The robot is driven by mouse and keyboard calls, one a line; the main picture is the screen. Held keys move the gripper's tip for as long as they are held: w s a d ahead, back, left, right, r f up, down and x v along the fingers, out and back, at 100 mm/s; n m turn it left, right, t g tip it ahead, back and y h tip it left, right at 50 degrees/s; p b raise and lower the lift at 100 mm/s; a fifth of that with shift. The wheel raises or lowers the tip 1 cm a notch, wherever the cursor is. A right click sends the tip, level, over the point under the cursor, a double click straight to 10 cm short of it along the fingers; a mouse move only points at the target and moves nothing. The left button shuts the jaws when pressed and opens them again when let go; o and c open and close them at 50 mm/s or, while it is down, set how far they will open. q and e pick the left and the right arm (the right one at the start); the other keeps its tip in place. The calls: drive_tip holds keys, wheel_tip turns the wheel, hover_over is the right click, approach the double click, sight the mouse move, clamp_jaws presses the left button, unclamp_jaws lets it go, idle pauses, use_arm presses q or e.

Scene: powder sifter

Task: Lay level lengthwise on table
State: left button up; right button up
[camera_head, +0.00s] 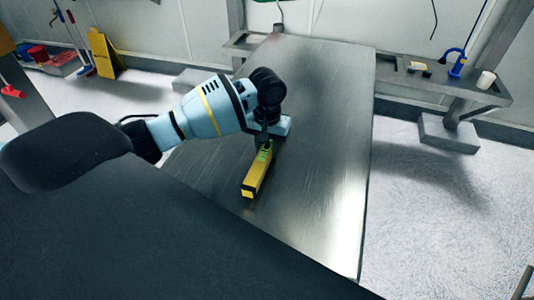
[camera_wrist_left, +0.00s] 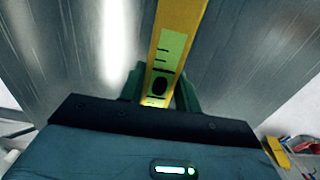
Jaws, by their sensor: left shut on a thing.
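The yellow level (camera_head: 253,178) is over the metal table (camera_head: 325,150) in the head view, its long side running roughly along the table's length. I cannot tell whether it touches the top. My left gripper (camera_head: 265,150) is shut on the level near its far end. In the left wrist view the level (camera_wrist_left: 176,40) runs up between the green fingers (camera_wrist_left: 160,98), with a pale marked face and a dark oval on it. The part of the level beneath the gripper is hidden. My right gripper is not in view.
The tabletop around the level is bare. A yellow floor sign (camera_head: 105,54) and cleaning tools stand at the back left.

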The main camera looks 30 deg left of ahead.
sight(267, 155)
use_arm(q)
drive_tip(key=shift+f, duration=1.4)
drive_tip(key=shift+f, duration=0.15)
drive_tip(key=o, duration=1.1)
wheel_tip(267, 155, up, 12)
drive_tip(key=shift+r, duration=0.15)
